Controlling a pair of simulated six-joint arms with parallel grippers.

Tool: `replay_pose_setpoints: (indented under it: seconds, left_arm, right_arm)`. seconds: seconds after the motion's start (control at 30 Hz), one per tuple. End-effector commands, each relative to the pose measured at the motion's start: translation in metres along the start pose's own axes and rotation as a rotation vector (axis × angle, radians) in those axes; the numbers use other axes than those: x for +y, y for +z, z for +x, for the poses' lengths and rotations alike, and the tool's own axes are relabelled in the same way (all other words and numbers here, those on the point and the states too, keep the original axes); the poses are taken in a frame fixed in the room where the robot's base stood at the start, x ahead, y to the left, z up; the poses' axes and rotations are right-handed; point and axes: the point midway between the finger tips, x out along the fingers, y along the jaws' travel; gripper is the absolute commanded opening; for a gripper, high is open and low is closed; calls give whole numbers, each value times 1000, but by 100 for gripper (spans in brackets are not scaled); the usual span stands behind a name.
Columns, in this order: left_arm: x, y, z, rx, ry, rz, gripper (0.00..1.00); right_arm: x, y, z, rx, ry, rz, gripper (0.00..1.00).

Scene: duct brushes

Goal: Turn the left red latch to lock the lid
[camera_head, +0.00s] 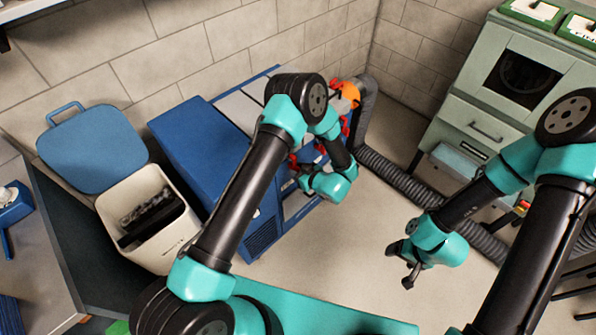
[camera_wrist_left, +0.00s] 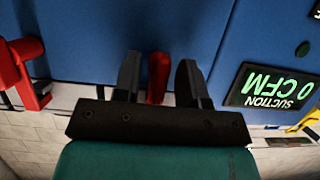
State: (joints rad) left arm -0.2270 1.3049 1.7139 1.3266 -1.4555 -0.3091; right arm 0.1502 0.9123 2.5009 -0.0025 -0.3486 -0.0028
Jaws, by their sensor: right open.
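In the left wrist view, a red latch (camera_wrist_left: 158,77) stands between the two fingers of my open left gripper (camera_wrist_left: 160,80) on the blue machine (camera_wrist_left: 85,35). A gap shows on either side of it, so the fingers look apart from the latch. A second red latch (camera_wrist_left: 22,72) is at the left edge of that view. In the head view, my left gripper (camera_head: 322,186) is at the front of the blue machine (camera_head: 200,150), and its arm hides part of the machine. My right gripper (camera_head: 405,266) is open and empty over the floor.
A display reading 0 CFM suction (camera_wrist_left: 275,88) is beside the latch, upside down in view. A grey ribbed hose (camera_head: 400,180) runs along the floor on the right. A white bin (camera_head: 165,240) holding dark brushes stands left. A pale green cabinet (camera_head: 490,110) stands at the back right.

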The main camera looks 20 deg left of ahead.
Motion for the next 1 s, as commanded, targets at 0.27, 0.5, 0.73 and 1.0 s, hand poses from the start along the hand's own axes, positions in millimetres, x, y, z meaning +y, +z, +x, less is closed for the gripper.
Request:
replay_pose_setpoints:
  seconds: [0.27, 0.5, 0.73, 1.0]
  left_arm:
    - [0, 0, -8, -1, 1, 0, 38]
    - [1, 0, -42, 0, 4, 1, 38]
    - [1, 0, -87, 1, 4, 0, 38]
    - [1, 0, -139, 1, 4, 0, 38]
  right_arm:
    - [0, 0, 0, 0, 0, 0, 77]
    - [0, 0, 0, 0, 0, 0, 77]
    - [0, 0, 0, 0, 0, 0, 77]
    - [0, 0, 0, 0, 0, 0, 77]
